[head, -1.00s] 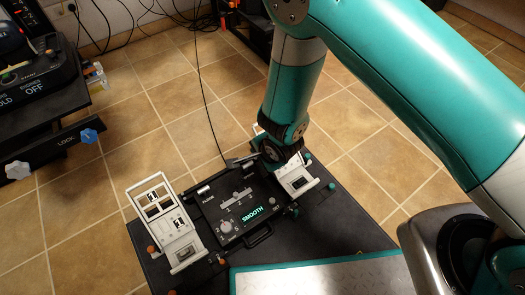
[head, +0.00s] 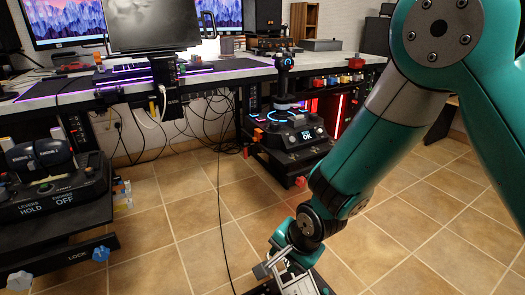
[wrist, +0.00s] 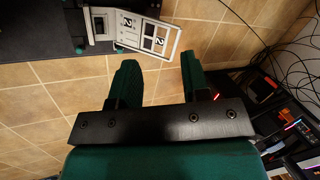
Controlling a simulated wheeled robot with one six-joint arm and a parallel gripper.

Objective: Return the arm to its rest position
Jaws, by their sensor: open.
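My gripper (wrist: 158,82) shows in the wrist view with its two green fingers spread apart and nothing between them. Beyond the fingers are tiled floor and a white-framed pedal (wrist: 148,32) at the edge of a dark plate. In the head view my arm comes down from the upper right, and my gripper end (head: 285,245) is low in the picture, close above the white pedal frame (head: 298,284). The fingertips are hard to make out there. I cannot tell from these views whether the gripper touches the pedal.
A desk (head: 215,76) with monitors stands at the back. A throttle unit (head: 50,180) is at the left, and a joystick base (head: 290,130) stands on a low mount. A thin cable (head: 222,200) hangs down. Tiled floor (head: 190,225) is open between them.

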